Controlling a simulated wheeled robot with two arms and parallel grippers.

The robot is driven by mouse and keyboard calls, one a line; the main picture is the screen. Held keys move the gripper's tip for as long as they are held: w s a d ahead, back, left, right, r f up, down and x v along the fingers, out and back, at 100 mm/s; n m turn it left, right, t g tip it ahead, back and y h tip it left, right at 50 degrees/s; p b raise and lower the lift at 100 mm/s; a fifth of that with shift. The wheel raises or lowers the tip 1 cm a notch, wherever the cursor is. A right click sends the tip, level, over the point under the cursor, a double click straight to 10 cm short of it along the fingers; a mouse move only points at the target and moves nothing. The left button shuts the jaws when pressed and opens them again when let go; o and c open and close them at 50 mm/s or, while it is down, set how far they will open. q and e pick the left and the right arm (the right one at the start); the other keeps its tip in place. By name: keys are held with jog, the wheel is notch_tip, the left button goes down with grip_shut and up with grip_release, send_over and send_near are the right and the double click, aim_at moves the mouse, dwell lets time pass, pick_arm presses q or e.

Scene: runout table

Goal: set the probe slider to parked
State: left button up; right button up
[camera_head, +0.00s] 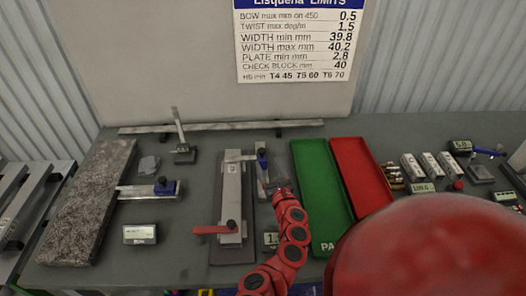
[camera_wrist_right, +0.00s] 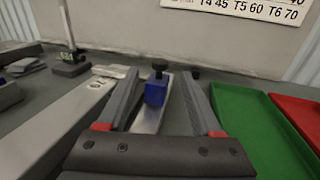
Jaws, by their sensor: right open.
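The probe slider appears to be the small blue block with a black knob (camera_head: 262,158), on a narrow metal rail beside a longer grey bar (camera_head: 232,190). It also shows in the right wrist view as a blue block (camera_wrist_right: 156,92) on the pale rail. My right gripper (camera_head: 276,176) is close to it in the head view. In the right wrist view the jaws (camera_wrist_right: 158,80) are open, with the blue block framed between the two fingers; I cannot tell whether they touch it. My left gripper is not in view.
A green tray (camera_head: 320,185) and a red tray (camera_head: 362,180) stand close to the right of the gripper. A red handle (camera_head: 215,229) crosses the bar's near end. A stone slab (camera_head: 85,200) and a blue-ended gauge (camera_head: 165,187) lie left. An upright stand (camera_head: 181,140) is behind.

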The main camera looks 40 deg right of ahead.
aim_at(263, 153)
jog(key=shift+p+x, duration=0.35)
jog(key=shift+x, duration=3.15)
jog(key=shift+f, duration=0.1)
grip_shut()
